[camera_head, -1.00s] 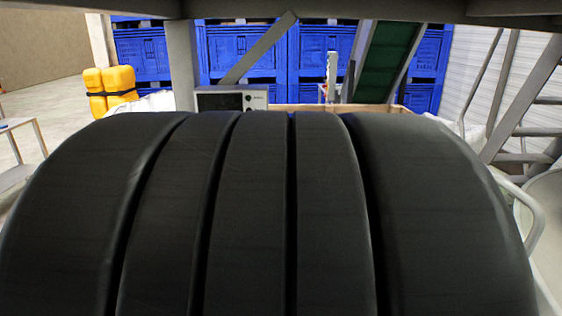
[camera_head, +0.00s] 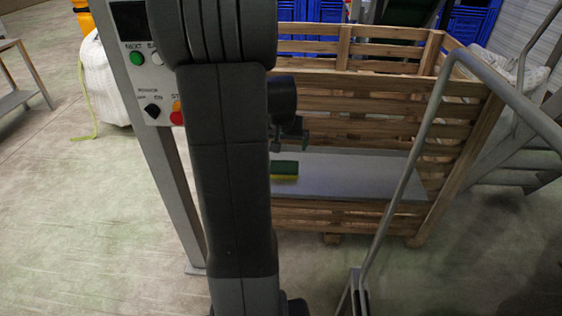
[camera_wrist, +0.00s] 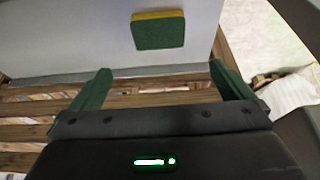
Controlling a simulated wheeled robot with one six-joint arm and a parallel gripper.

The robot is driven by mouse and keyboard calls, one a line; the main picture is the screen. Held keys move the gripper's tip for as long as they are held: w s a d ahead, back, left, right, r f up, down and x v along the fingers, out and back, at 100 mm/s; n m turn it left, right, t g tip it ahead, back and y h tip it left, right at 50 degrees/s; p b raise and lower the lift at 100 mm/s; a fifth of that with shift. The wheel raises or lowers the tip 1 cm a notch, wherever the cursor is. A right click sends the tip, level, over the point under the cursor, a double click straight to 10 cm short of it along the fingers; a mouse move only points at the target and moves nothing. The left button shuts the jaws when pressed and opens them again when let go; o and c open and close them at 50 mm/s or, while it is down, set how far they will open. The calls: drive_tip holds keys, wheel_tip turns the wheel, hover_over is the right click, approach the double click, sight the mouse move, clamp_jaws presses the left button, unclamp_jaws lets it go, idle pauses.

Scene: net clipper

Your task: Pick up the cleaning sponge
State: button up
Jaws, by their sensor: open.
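The cleaning sponge (camera_head: 284,170), green on top and yellow below, lies on a pale grey board (camera_head: 345,178) on the wooden crate. It also shows in the wrist view (camera_wrist: 158,31), near the top centre, with its green face towards the camera and a yellow edge. My gripper (camera_head: 290,147) is above the sponge and apart from it in the head view. In the wrist view my gripper (camera_wrist: 160,82) has its two green fingers wide apart, with nothing between them. The sponge is beyond the fingertips, roughly in line with the gap. My arm hides part of the crate.
A grey metal rail (camera_head: 412,155) slants in front of the board on the right. A control box (camera_head: 140,60) on a post stands left of my arm. Open floor lies at left.

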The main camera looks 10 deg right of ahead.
sight(284, 167)
drive_tip(key=p+x, duration=0.1)
drive_tip(key=x, duration=1.2)
drive_tip(key=shift+d+f, duration=0.15)
drive_tip(key=shift+f, duration=0.1)
drive_tip(key=c, duration=0.9)
drive_tip(key=shift+o, duration=0.2)
drive_tip(key=shift+r, duration=0.1)
